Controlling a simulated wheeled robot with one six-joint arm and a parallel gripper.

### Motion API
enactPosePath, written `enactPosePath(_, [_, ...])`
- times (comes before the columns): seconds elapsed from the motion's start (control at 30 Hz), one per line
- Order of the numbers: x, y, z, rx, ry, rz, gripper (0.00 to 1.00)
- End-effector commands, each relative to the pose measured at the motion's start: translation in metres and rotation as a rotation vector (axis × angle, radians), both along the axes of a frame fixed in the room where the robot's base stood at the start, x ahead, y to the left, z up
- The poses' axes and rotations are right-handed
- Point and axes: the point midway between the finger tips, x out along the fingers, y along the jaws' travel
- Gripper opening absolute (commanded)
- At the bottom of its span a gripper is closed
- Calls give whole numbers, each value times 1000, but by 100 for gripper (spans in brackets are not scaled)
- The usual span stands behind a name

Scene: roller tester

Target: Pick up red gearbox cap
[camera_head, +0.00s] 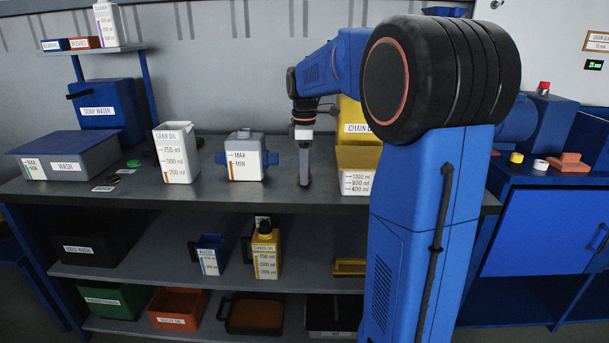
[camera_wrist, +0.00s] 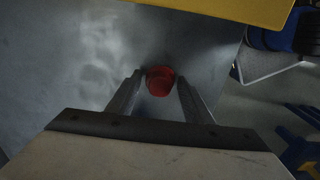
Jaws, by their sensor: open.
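The red gearbox cap (camera_wrist: 160,81) shows in the wrist view on the grey bench top, between the tips of my gripper's two fingers. My gripper (camera_wrist: 158,90) is open, with one finger on each side of the cap. I cannot tell whether either finger touches it. In the head view my gripper (camera_head: 304,182) points straight down at the bench, right of the gearbox with the MAX and MIN label (camera_head: 244,165). The cap cannot be made out in the head view.
A yellow chain oil container (camera_head: 358,158) stands close right of my gripper. A white gear oil jug (camera_head: 176,152) and a grey wash basin (camera_head: 68,150) stand farther left. The bench top's edge (camera_wrist: 236,62) is near on the right in the wrist view. Shelves below hold jugs and bins.

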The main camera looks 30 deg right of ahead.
Motion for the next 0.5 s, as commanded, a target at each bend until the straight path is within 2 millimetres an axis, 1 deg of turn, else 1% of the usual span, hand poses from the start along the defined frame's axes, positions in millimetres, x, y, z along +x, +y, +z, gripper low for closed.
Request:
enactPosePath(0.17, [0,0,0,0,0,0,46])
enactPosePath(0.2, [0,0,0,0,0,0,41])
enactPosePath(0.23, [0,0,0,0,0,0,34])
enactPosePath(0.33, [0,0,0,0,0,0,10])
enactPosePath(0.5, [0,0,0,0,0,0,9])
